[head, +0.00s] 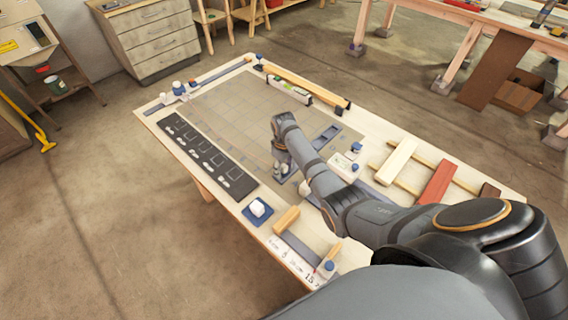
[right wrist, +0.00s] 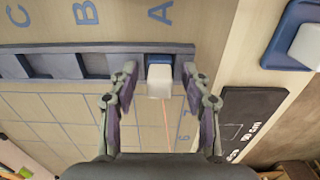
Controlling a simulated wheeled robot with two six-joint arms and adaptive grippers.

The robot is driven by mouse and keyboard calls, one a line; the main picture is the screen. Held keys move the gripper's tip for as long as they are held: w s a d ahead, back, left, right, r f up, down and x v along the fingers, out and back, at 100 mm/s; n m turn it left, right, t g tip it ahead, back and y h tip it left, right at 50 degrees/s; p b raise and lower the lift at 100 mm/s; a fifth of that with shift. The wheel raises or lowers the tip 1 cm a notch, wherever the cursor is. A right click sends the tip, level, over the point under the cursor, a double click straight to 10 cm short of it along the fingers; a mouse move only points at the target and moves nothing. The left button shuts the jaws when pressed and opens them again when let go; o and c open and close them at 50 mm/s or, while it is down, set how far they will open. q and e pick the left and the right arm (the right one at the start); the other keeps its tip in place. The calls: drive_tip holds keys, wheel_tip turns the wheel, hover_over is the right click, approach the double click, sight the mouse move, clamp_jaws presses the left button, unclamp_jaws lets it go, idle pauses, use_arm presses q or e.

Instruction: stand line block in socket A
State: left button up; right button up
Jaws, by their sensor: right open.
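In the right wrist view a white line block (right wrist: 159,82) with a blue part behind it stands at the end socket of a grey-blue rack (right wrist: 110,50), beside the letter A (right wrist: 160,12). A thin orange line runs from the block over the grid. My right gripper (right wrist: 160,88) is open, with one finger on each side of the block and a gap on both sides. How deep the block sits in socket A cannot be told. In the head view my right gripper (head: 282,168) is low over the table, and its arm hides part of the rack. My left gripper is not in view.
Another white block rests on a blue pad (head: 248,216) at the table's near left; the pad also shows in the right wrist view (right wrist: 275,48). A black board (head: 205,157) lies along the left edge. Wooden and red laths (head: 437,183) lie at the right. The gridded mat (head: 225,100) is mostly clear.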

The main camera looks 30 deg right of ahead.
sight(284, 166)
wheel_tip(284, 166, up, 12)
drive_tip(key=b, duration=0.1)
idle(0.5)
